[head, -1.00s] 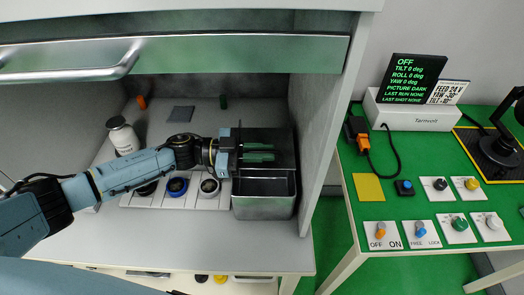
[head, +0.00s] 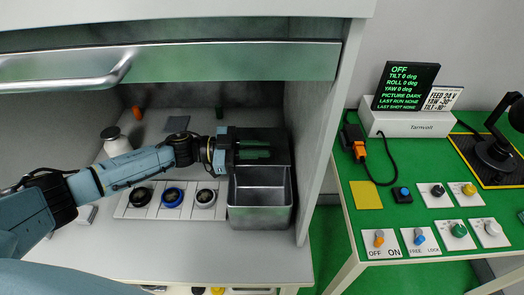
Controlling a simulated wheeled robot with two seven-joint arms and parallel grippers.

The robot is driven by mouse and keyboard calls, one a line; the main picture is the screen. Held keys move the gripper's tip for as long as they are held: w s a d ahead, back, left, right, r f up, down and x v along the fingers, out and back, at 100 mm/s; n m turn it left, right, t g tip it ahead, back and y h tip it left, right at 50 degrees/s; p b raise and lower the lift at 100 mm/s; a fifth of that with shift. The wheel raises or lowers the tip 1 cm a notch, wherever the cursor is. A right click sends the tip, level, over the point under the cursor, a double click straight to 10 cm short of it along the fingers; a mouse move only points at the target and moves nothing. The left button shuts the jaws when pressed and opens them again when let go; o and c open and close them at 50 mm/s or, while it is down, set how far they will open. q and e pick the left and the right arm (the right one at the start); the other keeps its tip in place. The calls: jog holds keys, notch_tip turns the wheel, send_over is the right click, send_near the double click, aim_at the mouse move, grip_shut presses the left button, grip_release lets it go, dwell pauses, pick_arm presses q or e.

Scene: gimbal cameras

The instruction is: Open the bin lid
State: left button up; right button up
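The metal bin (head: 260,216) stands at the right end of the cabinet floor, and its empty inside shows from above. Its dark lid (head: 279,139) is raised behind the opening, tilted back. My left gripper (head: 268,150) reaches in from the left, with its green fingers in front of the lid, over the back of the bin. I cannot tell whether the fingers touch the lid or how far apart they are. My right gripper is out of view.
The cabinet side wall (head: 318,150) is close on the right. The raised sash (head: 200,62) hangs above. A green bench (head: 350,225) with controls is beyond.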

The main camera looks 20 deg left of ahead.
pick_arm(q)
jog(key=o, duration=0.4)
jog(key=b+v, duration=0.1)
jog(key=v, duration=1.2)
jog(key=shift+a, duration=0.2)
jog(key=shift+r, duration=0.1)
